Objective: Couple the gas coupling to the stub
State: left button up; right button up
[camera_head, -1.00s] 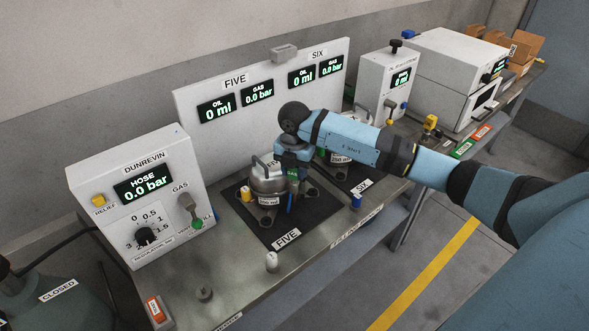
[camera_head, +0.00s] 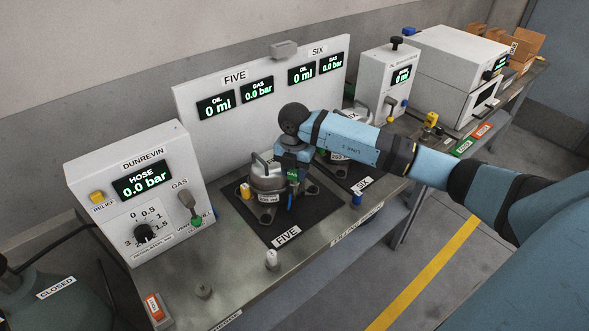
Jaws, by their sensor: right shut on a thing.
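My right gripper (camera_head: 291,169) points down at the right side of the grey compressor (camera_head: 266,184) on the black mat marked FIVE (camera_head: 309,217). It is shut on the gas coupling (camera_head: 292,175), a small green piece with a GAS label. A blue part shows just below the coupling, close against the compressor's side. The stub cannot be made out behind the gripper and coupling, so I cannot tell whether they touch. My left gripper is not in view.
The white DUNREVIN box (camera_head: 141,193) stands left of the mat, its hose display at 0.0 bar. A white display panel (camera_head: 262,120) stands behind. A pale knob (camera_head: 271,260) stands near the front edge.

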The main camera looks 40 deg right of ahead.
jog(key=shift+f+b, duration=0.5)
jog(key=shift+f, duration=0.35)
jog(key=o, duration=0.9)
jog(key=shift+c, duration=0.2)
jog(key=shift+o, duration=1.1)
jog(key=shift+s+d+r, duration=0.1)
jog(key=shift+r, duration=0.3)
notch_tip(320, 180, up, 13)
jog(key=shift+r+b, duration=0.1)
jog(key=shift+b, duration=0.7)
